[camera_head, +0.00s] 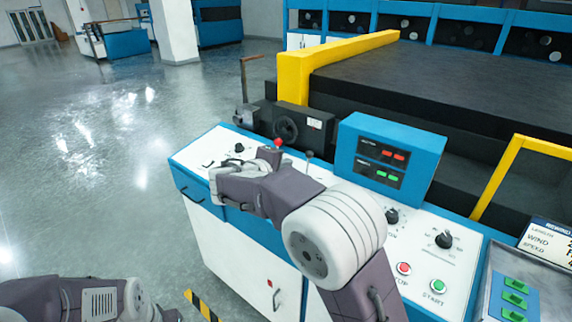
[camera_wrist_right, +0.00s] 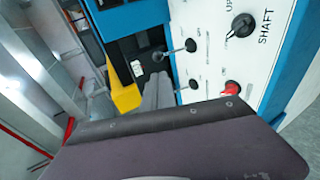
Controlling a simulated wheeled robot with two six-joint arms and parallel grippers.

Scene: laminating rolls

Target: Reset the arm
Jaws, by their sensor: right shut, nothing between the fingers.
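My right arm reaches from the bottom right over the control console (camera_head: 190,151) in the head view. Its right gripper (camera_head: 270,156) is shut and empty above the console top, close to a red knob (camera_head: 278,143) in the picture. I cannot tell whether they touch. In the right wrist view, the grey fingers (camera_wrist_right: 158,92) are partly hidden behind a dark panel of my arm. The red knob also shows there (camera_wrist_right: 231,88), to the right of the fingers and apart from them. My left arm shows only in part at the bottom left; its gripper is out of the picture.
A black lever (camera_wrist_right: 189,46), a SHAFT knob (camera_wrist_right: 242,25), and START (camera_head: 438,286) and STOP (camera_head: 404,268) buttons are nearby. A yellow-framed machine (camera_head: 340,55) stands behind. Open floor (camera_head: 90,150) lies left.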

